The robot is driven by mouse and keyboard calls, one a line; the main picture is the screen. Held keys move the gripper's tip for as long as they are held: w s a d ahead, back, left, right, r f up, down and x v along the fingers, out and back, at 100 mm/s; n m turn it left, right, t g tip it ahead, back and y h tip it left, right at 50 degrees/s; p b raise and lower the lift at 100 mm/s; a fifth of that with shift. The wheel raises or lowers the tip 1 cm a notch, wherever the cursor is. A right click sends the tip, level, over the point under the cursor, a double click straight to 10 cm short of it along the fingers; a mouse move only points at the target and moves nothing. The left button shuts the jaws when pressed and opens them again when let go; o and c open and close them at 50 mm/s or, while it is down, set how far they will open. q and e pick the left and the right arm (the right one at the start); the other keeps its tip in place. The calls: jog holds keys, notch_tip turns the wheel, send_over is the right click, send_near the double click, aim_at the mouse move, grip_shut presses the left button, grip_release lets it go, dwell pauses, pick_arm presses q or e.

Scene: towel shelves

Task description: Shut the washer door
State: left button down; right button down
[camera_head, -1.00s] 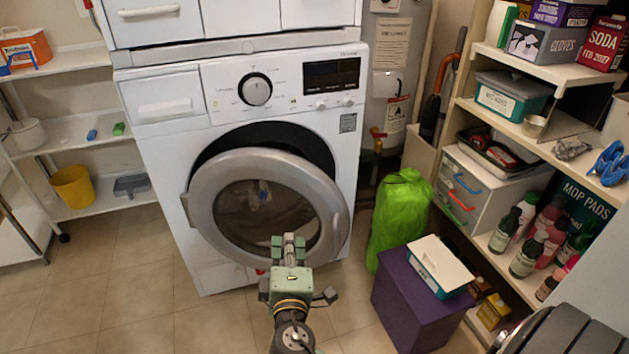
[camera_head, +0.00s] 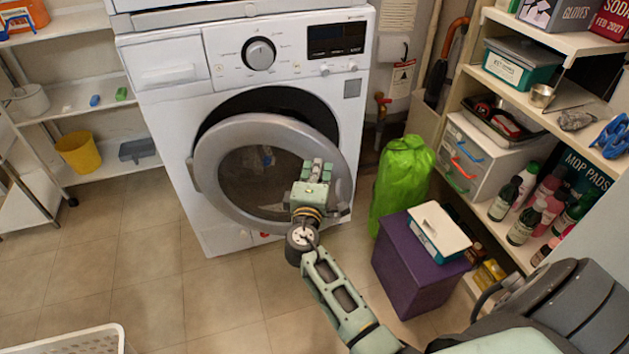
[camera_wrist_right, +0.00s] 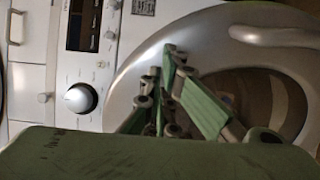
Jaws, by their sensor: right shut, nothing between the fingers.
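The white washer (camera_head: 185,115) stands in the middle of the head view. Its round grey-rimmed door (camera_head: 222,150) is ajar, with a dark gap showing along the top between rim and opening. My right gripper (camera_head: 318,166) is shut and empty, in front of the right part of the door, over the edge of the glass. In the right wrist view the shut fingers (camera_wrist_right: 172,75) lie across the door's silver rim (camera_wrist_right: 205,38); whether they touch it I cannot tell. The door handle (camera_wrist_right: 275,36) shows at the upper right there. My left gripper is not in view.
A purple box (camera_head: 405,265) with a white-lidded container (camera_head: 440,235) stands right of my right arm. A green bag (camera_head: 402,180) stands beside the washer. Shelves line both sides. A white basket (camera_head: 75,340) is at the lower left; the floor before the washer is clear.

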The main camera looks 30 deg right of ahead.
jog(key=shift+x, duration=0.8)
jog(key=shift+d, duration=0.1)
